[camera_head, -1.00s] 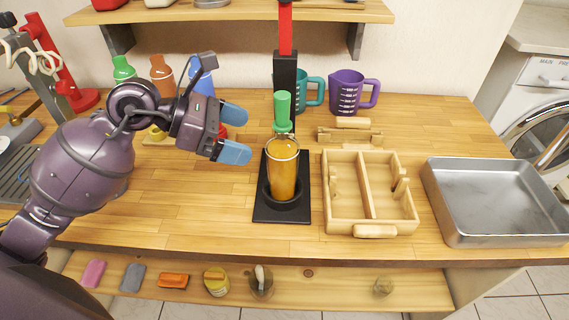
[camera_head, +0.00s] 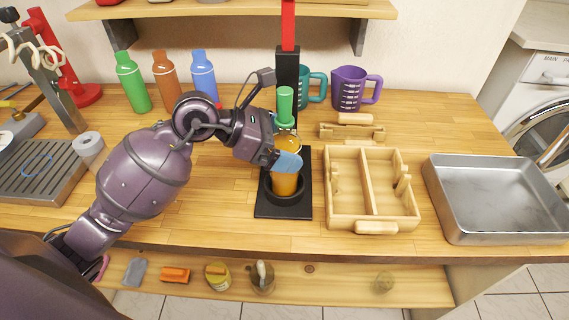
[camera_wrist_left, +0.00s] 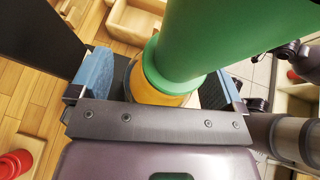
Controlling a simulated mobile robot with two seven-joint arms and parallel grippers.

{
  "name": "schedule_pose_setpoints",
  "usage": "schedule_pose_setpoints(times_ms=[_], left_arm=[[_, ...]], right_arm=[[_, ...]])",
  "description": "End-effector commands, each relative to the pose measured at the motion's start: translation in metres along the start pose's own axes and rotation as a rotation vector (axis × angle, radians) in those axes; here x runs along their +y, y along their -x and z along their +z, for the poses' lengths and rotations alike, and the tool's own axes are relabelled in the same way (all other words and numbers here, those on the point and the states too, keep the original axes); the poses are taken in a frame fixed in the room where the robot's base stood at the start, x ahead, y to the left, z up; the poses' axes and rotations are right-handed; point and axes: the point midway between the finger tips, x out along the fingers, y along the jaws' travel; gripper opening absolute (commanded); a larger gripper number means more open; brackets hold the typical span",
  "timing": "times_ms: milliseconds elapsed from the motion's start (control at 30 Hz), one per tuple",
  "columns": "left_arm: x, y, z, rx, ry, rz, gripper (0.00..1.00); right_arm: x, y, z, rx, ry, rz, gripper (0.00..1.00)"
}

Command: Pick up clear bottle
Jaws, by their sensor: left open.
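The clear bottle (camera_head: 285,184), filled with orange liquid, stands upright in the round holder of a black press stand (camera_head: 266,206). A green piece (camera_head: 285,103) sits directly over its top. My left gripper (camera_head: 281,146) is open at the bottle's upper part. One blue fingertip covers some of the bottle in the head view. In the left wrist view, my left gripper's (camera_wrist_left: 165,84) blue fingers lie on either side of the orange bottle top (camera_wrist_left: 155,94) and the green piece (camera_wrist_left: 205,40). Contact cannot be told. My right gripper is not in view.
A divided wooden tray (camera_head: 344,219) and a metal pan (camera_head: 494,236) are to the right. Teal (camera_head: 317,86) and purple (camera_head: 349,88) jugs stand behind. Green (camera_head: 132,84), brown (camera_head: 165,76) and blue (camera_head: 203,74) bottles stand at the back left. The press's column rises behind the bottle.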

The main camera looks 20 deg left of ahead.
Motion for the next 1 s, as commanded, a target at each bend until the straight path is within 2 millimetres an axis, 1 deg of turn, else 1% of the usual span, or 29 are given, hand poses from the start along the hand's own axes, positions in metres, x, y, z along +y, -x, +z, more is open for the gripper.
schedule_pose_setpoints(times_ms=[67, 100, 700, 1000], left_arm=[[0.0, 0.0002, 0.0001, 0.0, 0.0, 0.0, 0.95], [0.0, 0.0003, 0.0001, 0.0, 0.0, 0.0, 0.93], [0.0, 0.0006, 0.0002, -0.001, 0.0, 0.0, 0.02], [0.0002, 0.0026, 0.0043, -0.003, -0.002, 0.001, 0.02]], right_arm=[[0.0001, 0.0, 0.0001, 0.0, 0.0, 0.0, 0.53], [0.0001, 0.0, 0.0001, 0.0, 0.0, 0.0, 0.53], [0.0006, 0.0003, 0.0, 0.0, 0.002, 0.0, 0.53], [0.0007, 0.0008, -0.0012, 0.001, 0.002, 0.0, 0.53]])
